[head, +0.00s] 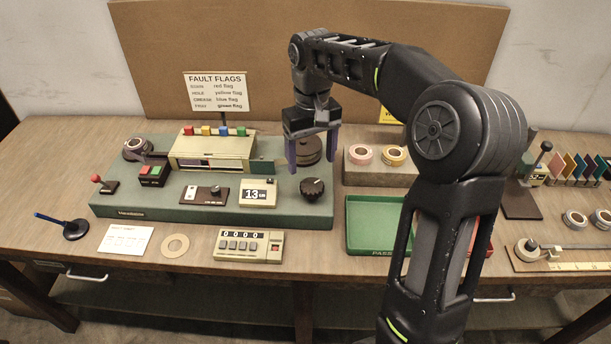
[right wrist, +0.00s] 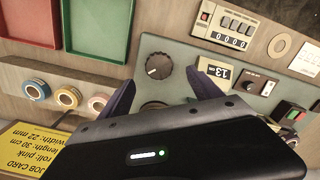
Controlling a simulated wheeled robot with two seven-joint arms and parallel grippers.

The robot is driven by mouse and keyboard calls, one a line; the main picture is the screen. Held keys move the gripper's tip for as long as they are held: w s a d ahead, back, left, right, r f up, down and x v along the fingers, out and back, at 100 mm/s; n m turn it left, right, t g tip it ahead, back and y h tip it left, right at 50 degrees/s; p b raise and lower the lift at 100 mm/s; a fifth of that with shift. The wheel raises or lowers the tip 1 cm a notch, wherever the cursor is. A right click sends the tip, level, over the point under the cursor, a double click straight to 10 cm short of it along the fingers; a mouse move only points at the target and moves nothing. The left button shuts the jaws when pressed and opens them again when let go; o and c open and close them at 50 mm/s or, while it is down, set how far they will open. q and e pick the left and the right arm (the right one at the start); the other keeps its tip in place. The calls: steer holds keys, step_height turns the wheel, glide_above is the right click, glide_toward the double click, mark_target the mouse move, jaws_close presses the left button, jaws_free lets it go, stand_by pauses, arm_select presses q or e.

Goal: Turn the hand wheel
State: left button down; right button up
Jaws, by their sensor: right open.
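A dark ridged round knob (head: 312,189) with a pale mark stands at the right front of the green machine base (head: 110,208); it also shows in the right wrist view (right wrist: 158,66). A brown round stacked piece (head: 308,152) sits behind it. I cannot tell for certain which one is the hand wheel. My right gripper (head: 312,160) points down with its purple fingers apart and empty. In the head view its fingers frame the brown piece; whether they reach down around it is unclear. In the right wrist view (right wrist: 165,88) the knob lies just beyond the fingertips. My left gripper is out of view.
A cream box with coloured buttons (head: 215,148), a "13" display (head: 258,194) and a counter (head: 248,245) stand left of the knob. A green tray (head: 373,225) and tape rolls (head: 361,154) lie to the right. A fault flags sign (head: 215,92) stands behind.

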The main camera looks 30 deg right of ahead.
mark_target(312, 184)
steer(key=n, duration=0.5)
steer(key=shift+d+f, duration=0.1)
steer(key=n, duration=0.6)
steer(key=shift+w+f, duration=0.1)
steer(key=shift+w, duration=0.05)
steer(key=shift+f+p, duration=0.45)
steer(key=shift+f, duration=3.45)
steer(key=shift+c, duration=0.3)
steer(key=c, duration=1.3)
steer(key=shift+m, duration=0.3)
